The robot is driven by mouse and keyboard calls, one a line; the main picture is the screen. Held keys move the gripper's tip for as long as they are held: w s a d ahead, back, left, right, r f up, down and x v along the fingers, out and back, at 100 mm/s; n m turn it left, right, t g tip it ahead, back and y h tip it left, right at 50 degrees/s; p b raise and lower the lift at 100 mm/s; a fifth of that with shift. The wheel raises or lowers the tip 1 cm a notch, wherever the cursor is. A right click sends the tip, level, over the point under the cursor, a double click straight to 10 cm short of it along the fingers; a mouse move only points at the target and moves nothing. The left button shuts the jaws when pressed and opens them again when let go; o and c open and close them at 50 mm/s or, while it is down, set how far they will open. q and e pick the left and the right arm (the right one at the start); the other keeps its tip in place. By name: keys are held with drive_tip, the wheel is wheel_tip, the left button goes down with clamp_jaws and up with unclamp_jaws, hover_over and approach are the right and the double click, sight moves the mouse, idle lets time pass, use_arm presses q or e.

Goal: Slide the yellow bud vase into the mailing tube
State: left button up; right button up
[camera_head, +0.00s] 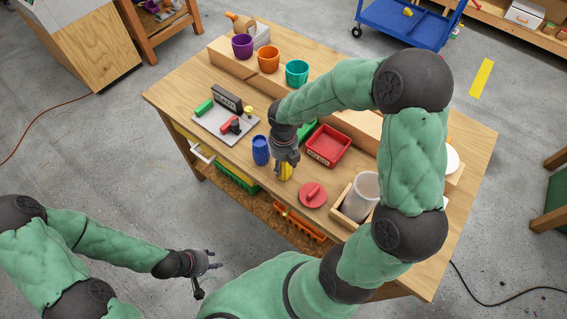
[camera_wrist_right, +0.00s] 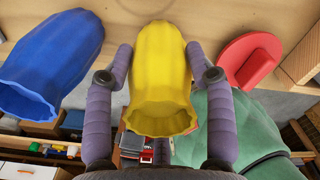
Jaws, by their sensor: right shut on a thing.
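The yellow bud vase (camera_head: 286,172) is between the fingers of my right gripper (camera_head: 285,161), which is shut on it. In the right wrist view the ribbed yellow vase (camera_wrist_right: 160,80) sits between both fingers, its open mouth toward the camera. I cannot tell whether its base touches the table. The mailing tube seems to be the pale, upright cylinder (camera_head: 362,192) in a wooden holder, to the right of the vase and apart from it. My left gripper (camera_head: 207,263) is open and empty, off the table's front left side.
A blue vase (camera_head: 261,150) stands just left of the yellow one. A red lid with a knob (camera_head: 313,194) lies between vase and tube. A red tray (camera_head: 327,146) is behind. Purple, orange and teal pots stand along the back ledge (camera_head: 233,62).

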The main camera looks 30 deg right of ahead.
drive_tip(key=shift+f, duration=0.1)
drive_tip(key=o, duration=1.2)
drive_tip(key=shift+f, duration=0.1)
drive_tip(key=shift+b, duration=0.4)
drive_tip(key=r+p, duration=0.1)
drive_tip(key=r, duration=0.2)
drive_tip(key=r+p, duration=0.1)
drive_tip(key=r, duration=0.2)
drive_tip(key=r+p, duration=0.2)
drive_tip(key=r, duration=0.1)
drive_tip(key=shift+a+r, duration=0.25)
drive_tip(key=shift+a, duration=0.1)
drive_tip(key=shift+r, duration=0.65)
